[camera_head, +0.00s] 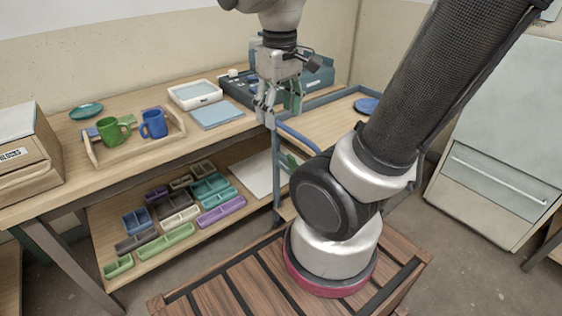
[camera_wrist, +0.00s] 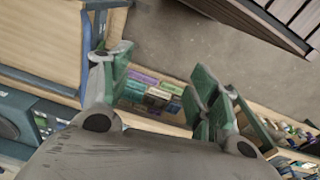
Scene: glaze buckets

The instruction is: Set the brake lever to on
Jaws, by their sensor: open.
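I cannot single out the brake lever with certainty. A blue-framed trolley (camera_head: 277,170) with a wooden top stands at the right end of the bench, and a small green part (camera_head: 291,158) shows on or beside its frame, too small to identify. A curved blue bar (camera_head: 298,137) runs along the trolley's near edge. My gripper (camera_head: 270,112) is open and empty, pointing down above the bench's right end beside the trolley. In the wrist view my gripper (camera_wrist: 160,85) has its fingers spread, with nothing between them but distant shelf bins. The trolley top (camera_wrist: 40,30) shows at the left.
The bench carries a wooden tray (camera_head: 93,157) with a green mug (camera_head: 112,133) and a blue mug (camera_head: 154,123), a white tray (camera_head: 194,93) and a blue-grey box (camera_head: 318,78) behind my gripper. Several coloured bins (camera_head: 222,209) lie on the lower shelf. A grey cabinet (camera_head: 495,150) stands right.

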